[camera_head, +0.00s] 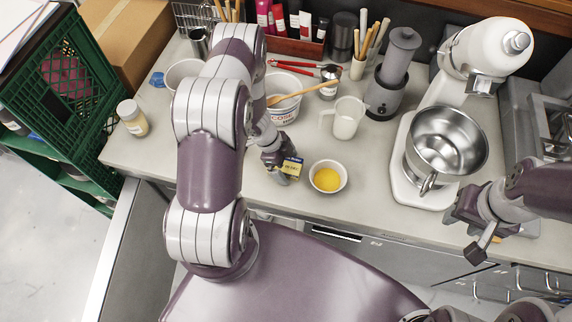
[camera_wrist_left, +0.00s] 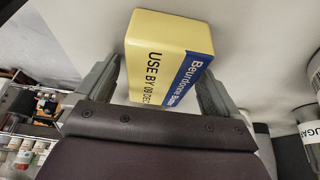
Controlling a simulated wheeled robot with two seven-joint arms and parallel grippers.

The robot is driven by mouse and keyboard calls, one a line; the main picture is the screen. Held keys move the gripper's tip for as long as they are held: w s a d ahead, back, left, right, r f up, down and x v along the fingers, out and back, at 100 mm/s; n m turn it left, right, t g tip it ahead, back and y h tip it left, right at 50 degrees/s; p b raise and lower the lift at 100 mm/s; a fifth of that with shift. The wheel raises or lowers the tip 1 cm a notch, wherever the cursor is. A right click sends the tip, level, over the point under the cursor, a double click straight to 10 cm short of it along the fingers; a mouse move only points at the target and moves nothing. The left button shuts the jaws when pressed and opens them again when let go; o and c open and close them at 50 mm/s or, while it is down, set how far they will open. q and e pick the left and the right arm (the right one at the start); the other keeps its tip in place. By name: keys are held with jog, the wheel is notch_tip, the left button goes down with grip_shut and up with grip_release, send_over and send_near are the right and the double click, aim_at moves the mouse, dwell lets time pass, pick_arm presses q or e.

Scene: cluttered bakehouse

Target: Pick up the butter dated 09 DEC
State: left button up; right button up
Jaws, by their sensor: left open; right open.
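The butter (camera_head: 293,166) is a yellow block with a blue stripe on the counter, beside a small bowl of yellow liquid. In the left wrist view the butter (camera_wrist_left: 170,40) reads "USE BY 09 DEC", with part of the last word cut off. My left gripper (camera_head: 280,168) is at the butter. In the wrist view my left gripper (camera_wrist_left: 156,78) is open, with one finger on each side of the block; contact cannot be told. The butter's lower end is hidden behind the gripper body. My right gripper (camera_head: 474,225) is open and empty at the counter's front right.
The bowl of yellow liquid (camera_head: 328,177) stands close right of the butter. A white jug (camera_head: 345,118), a tub (camera_head: 285,108) with a wooden spoon, a grinder (camera_head: 388,85) and a stand mixer (camera_head: 408,165) stand behind and right.

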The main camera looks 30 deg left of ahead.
pick_arm(q)
jog(key=shift+s+a+f, duration=0.1)
jog(key=shift+c, duration=0.9)
jog(key=shift+a, duration=0.1)
jog(key=c, duration=1)
jog(key=shift+c, duration=0.3)
